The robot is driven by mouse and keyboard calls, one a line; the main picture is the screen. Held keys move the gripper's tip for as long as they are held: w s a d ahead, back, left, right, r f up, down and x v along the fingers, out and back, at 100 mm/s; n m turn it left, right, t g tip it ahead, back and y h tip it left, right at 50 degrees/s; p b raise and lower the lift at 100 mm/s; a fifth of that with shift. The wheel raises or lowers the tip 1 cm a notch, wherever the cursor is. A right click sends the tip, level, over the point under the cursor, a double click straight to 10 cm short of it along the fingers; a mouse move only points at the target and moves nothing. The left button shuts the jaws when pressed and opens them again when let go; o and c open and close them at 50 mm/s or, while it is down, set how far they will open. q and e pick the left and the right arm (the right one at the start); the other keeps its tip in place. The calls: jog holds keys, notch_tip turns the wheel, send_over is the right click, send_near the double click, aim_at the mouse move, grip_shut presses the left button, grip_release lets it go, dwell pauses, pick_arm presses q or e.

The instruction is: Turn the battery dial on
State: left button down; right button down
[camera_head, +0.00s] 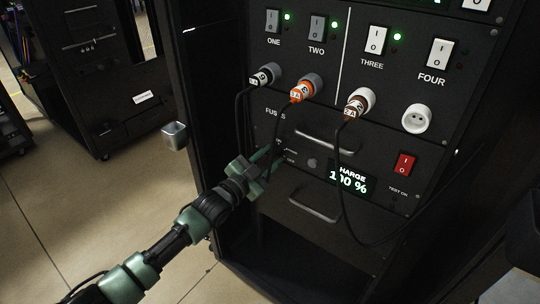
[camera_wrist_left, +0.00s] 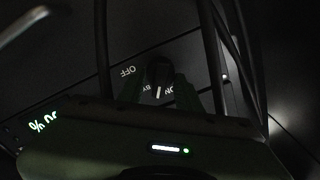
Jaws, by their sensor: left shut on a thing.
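The battery dial (camera_wrist_left: 159,74) is a small black knob with a white pointer line, seen upside down in the left wrist view. Its pointer lies between the letters "BY" and "ON"; "OFF" is printed on the other side. My left gripper (camera_wrist_left: 158,92) has its dark green fingers on either side of the dial and is shut on it. In the head view my left gripper (camera_head: 268,163) is at the battery panel (camera_head: 296,183), left of the charge display (camera_head: 350,179) reading 100 %, and it covers the dial. My right gripper is out of view.
Black cables hang from the plugs (camera_head: 304,89) in front of the panel, close by my left gripper. Two handles (camera_head: 326,142) stick out above and below the panel. A red switch (camera_head: 404,164) is at its right. Above are switches with green lights and an empty white socket (camera_head: 417,118).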

pick_arm(q)
jog(key=n, duration=0.2)
jog(key=shift+n, duration=1.4)
jog(key=shift+a+n, duration=0.1)
jog(key=shift+n, duration=0.7)
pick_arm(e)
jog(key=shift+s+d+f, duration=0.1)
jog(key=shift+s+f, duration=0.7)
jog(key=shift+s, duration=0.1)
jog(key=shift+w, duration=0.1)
pick_arm(q)
jog(key=c, duration=1)
grip_release()
jog(key=shift+w, duration=0.1)
jog(key=shift+p, duration=0.3)
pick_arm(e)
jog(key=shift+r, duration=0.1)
